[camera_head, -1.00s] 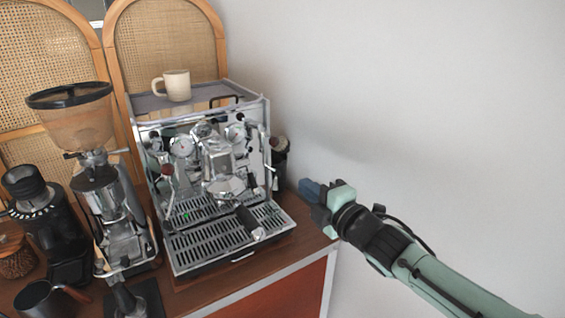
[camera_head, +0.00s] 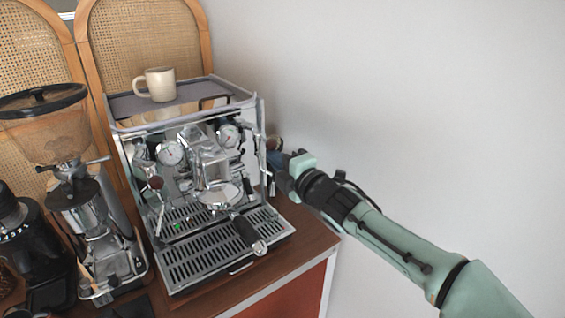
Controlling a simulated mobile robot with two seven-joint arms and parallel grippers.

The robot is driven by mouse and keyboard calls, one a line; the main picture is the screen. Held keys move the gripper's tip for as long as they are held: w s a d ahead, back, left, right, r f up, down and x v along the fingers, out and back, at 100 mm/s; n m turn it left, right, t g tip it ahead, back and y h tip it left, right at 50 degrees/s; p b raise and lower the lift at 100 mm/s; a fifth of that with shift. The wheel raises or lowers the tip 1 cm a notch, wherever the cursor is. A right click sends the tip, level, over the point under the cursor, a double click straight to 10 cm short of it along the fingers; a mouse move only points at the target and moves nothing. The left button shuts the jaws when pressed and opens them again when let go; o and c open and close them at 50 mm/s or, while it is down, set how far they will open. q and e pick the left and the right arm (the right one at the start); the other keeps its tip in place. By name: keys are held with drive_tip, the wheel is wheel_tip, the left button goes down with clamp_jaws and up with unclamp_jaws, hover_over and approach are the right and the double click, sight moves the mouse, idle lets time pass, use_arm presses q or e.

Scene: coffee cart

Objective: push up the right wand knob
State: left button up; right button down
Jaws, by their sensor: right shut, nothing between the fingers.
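The espresso machine (camera_head: 190,150) stands on the wooden cart, chrome, with two round gauges and a portafilter in its group head. The right steam wand (camera_head: 262,140) hangs at the machine's right front edge. Its knob is not clear at this size; a dark round thing (camera_head: 274,143) shows beside the machine's right side, just behind my gripper. My right gripper (camera_head: 277,162) is shut and empty, close to the right edge of the machine, near the wand. I cannot tell whether it touches anything. My left gripper is not in view.
A cream mug (camera_head: 156,84) stands on top of the machine. A grinder (camera_head: 85,200) with a hopper stands to its left, and a black grinder (camera_head: 25,240) further left. The cart top (camera_head: 305,238) is bare at the right front. A grey wall is behind my right arm.

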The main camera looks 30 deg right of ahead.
drive_tip(key=shift+w, duration=0.1)
wheel_tip(320, 180, up, 3)
drive_tip(key=shift+f+p, duration=0.1)
drive_tip(key=shift+p, duration=1.15)
drive_tip(key=shift+f, duration=0.2)
drive_tip(key=s+b, duration=0.1)
drive_tip(key=s, duration=0.7)
drive_tip(key=shift+s+d+f, duration=0.25)
drive_tip(key=shift+d+f, duration=0.05)
